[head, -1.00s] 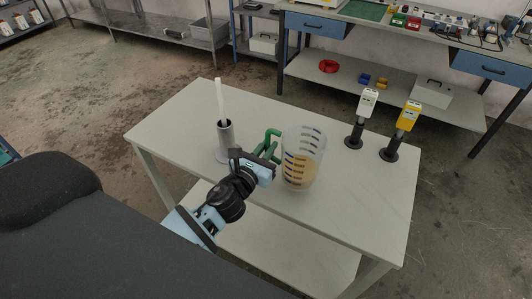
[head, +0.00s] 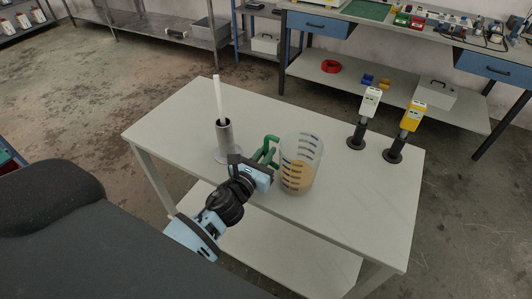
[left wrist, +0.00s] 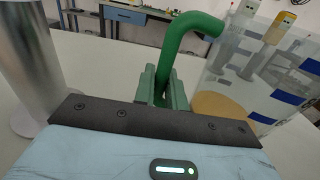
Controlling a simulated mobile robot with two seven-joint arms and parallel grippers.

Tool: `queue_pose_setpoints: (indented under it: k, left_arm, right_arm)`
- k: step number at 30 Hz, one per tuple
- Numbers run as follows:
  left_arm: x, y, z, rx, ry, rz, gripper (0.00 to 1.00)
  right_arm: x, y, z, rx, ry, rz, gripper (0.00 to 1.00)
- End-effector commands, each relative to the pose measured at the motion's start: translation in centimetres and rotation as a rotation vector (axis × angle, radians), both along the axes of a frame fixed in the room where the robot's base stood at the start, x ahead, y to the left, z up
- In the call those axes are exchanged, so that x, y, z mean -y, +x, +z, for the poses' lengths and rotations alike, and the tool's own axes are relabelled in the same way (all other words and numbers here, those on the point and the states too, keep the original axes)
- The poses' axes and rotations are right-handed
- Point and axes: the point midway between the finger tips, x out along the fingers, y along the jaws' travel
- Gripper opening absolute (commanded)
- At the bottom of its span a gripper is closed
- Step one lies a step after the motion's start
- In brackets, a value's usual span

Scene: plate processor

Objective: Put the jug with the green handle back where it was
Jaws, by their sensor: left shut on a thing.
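The jug (head: 300,163) is clear with dark blue marks and a green handle, and holds a tan content in its lower part. It is upright over the white table; I cannot tell whether its base touches the top. My left gripper (head: 264,162) is at the jug's left side. In the left wrist view the gripper (left wrist: 163,88) is shut on the green handle (left wrist: 188,32), with the jug's marked wall (left wrist: 265,85) at the right. My right gripper is not in view.
A grey metal cylinder (head: 224,138) with a white rod stands left of the jug on the table (head: 370,205). A white-headed device (head: 370,103) and a yellow-headed device (head: 412,117) stand on black bases at the right. The table's front right is clear.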

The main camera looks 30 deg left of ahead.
Motion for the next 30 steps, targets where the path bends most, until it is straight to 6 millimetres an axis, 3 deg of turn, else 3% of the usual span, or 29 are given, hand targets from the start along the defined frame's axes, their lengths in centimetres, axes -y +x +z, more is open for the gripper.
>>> queue_pose_setpoints:
  k: [3,4,8,20,30]
  left_arm:
    - [0.0,0.0,-0.3,0.001,-0.001,-0.001,0.0]
    - [0.0,0.0,-0.4,-0.001,0.0,0.0,0.17]
    - [0.0,0.0,-0.3,0.0,0.0,0.0,0.34]
    - [0.0,-0.2,0.2,0.0,0.0,0.0,0.34]
    - [-0.2,-6.1,-0.3,-0.006,0.0,-0.001,0.34]
  right_arm:
    - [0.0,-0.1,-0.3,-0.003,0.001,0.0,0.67]
    - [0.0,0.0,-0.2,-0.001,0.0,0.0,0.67]
    - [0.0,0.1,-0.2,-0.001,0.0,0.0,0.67]
    - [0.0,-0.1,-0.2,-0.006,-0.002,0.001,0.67]
    - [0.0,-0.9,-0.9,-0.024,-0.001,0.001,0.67]
